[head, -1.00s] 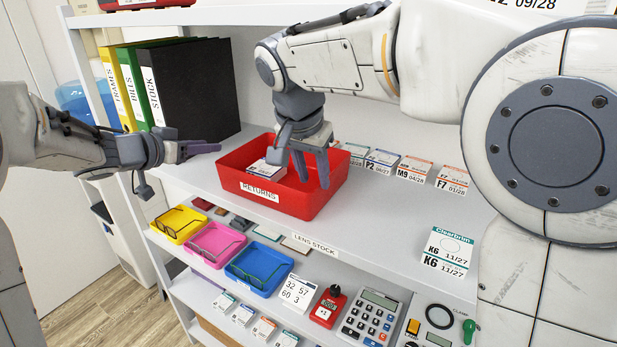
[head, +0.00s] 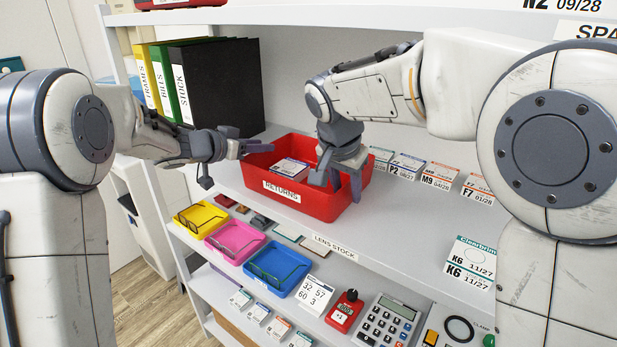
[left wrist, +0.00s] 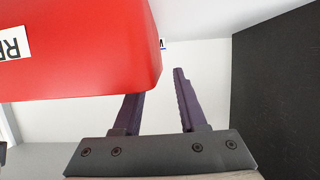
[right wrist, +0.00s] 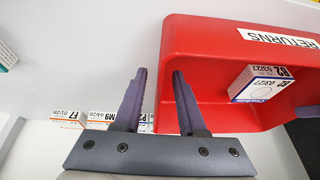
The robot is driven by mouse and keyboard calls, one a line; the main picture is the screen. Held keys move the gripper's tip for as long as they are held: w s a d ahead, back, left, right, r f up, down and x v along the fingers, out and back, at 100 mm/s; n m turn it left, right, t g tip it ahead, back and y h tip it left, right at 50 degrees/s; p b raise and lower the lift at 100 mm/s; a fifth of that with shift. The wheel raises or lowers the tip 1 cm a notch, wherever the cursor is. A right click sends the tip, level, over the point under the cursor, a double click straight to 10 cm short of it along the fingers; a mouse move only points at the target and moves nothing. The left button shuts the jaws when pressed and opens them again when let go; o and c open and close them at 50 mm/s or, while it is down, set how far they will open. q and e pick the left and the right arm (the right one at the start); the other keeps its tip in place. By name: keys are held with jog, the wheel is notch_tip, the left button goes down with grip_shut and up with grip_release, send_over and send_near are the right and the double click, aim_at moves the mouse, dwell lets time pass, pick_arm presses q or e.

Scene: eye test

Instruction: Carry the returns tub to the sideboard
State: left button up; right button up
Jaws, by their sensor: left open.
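The red returns tub (head: 322,206) sits on the middle shelf with a small white box (head: 289,167) inside. Its label faces front; the tub also shows in the left wrist view (left wrist: 90,70). My left gripper (head: 250,147) is open at the tub's left end; in the left wrist view the tub's corner hides part of one finger, the other is clear of it. My right gripper (head: 338,181) is open at the right end. In the right wrist view its fingers (right wrist: 159,72) lie either side of the end wall (right wrist: 172,70), with a visible gap. No sideboard is recognisable.
Binders (head: 215,85) stand behind the tub's left end. Small boxes (head: 405,165) line the shelf to its right. Coloured trays (head: 236,238), a calculator (head: 388,318) and a red counter (head: 344,312) are on the lower shelf. An upper shelf (head: 300,14) hangs above.

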pick_arm(q)
jog(key=shift+x, duration=1.8)
pick_arm(e)
jog(key=shift+x, duration=1.3)
pick_arm(q)
grip_shut()
pick_arm(e)
grip_shut()
jog(key=shift+r, duration=0.1)
